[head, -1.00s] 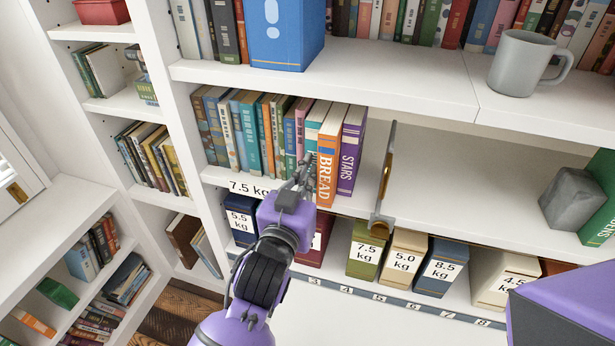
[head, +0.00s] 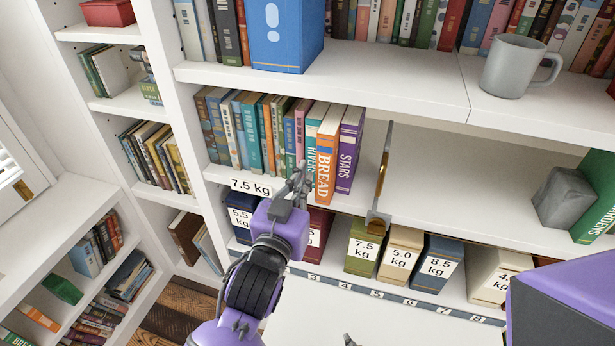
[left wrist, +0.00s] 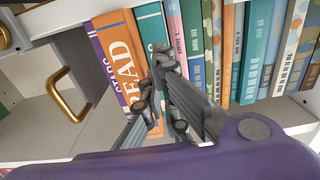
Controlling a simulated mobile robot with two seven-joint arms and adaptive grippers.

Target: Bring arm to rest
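My left gripper (head: 301,172) is in front of the row of upright books on the middle shelf, near the orange BREAD book (head: 326,180). Its fingers are close together with nothing seen between them. In the left wrist view the left gripper (left wrist: 162,112) overlaps the lower part of the orange BREAD book (left wrist: 120,55), and I cannot tell whether it touches it. My right arm (head: 565,305) fills the lower right corner of the head view. A small grey tip (head: 349,340) at the bottom edge may be my right gripper; the rest is hidden.
Below stand labelled weight boxes, among them a green 7.5 kg box (head: 364,252) and a blue 8.5 kg box (head: 438,266). An open cabinet door edge with a brass handle (head: 379,190) juts out right of the books. A grey mug (head: 512,66) stands on the upper shelf.

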